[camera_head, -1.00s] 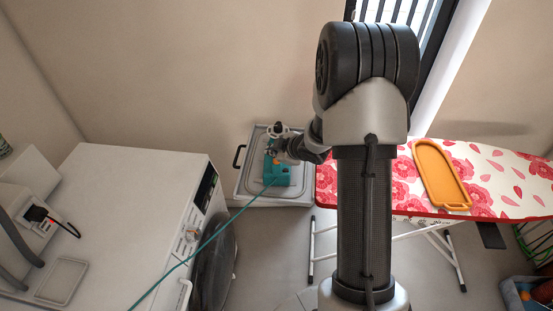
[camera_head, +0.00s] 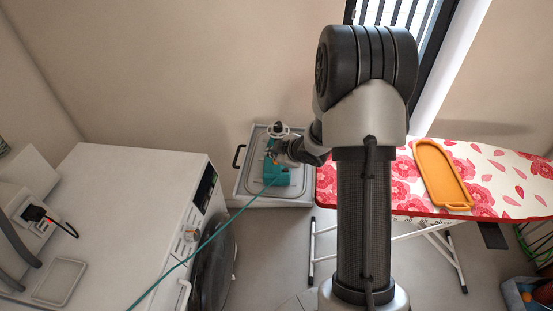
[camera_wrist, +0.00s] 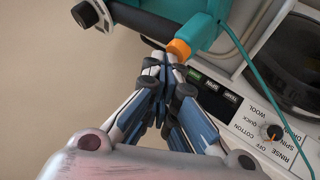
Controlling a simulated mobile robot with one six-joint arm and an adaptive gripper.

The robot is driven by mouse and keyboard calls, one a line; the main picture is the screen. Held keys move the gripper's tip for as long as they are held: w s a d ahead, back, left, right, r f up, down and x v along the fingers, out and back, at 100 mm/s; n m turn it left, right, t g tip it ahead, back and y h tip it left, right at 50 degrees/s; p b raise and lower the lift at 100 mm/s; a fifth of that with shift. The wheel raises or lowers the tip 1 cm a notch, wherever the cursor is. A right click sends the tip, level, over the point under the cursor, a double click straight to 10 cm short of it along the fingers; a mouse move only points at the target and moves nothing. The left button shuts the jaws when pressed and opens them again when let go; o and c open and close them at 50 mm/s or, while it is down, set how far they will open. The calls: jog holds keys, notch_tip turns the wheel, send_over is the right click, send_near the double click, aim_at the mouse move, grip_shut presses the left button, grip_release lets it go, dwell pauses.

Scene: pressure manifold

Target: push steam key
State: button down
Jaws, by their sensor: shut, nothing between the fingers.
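A teal appliance (camera_head: 277,177) with a teal cord stands on a pale lidded unit near the wall. In the wrist view its teal body (camera_wrist: 203,28) shows at the top, with an orange part (camera_wrist: 180,49) at its end. The orange part may be the steam key; no label on it is readable. My gripper (camera_wrist: 165,60) is shut and empty, with its tips right beside the orange part. I cannot tell if they touch. In the head view my gripper (camera_head: 273,158) is over the appliance's upper end and hides part of it.
A white washing machine (camera_head: 122,200) stands at left; its control panel (camera_wrist: 255,130) shows behind my gripper in the wrist view. The teal cord (camera_head: 205,242) crosses in front of it. An ironing board (camera_head: 503,181) with an orange tray (camera_head: 436,172) is at right.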

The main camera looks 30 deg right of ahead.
jog(key=shift+r+p, duration=0.6)
jog(key=shift+p, duration=0.05)
notch_tip(320, 180, up, 6)
jog(key=p, duration=0.5)
jog(key=shift+p, duration=0.3)
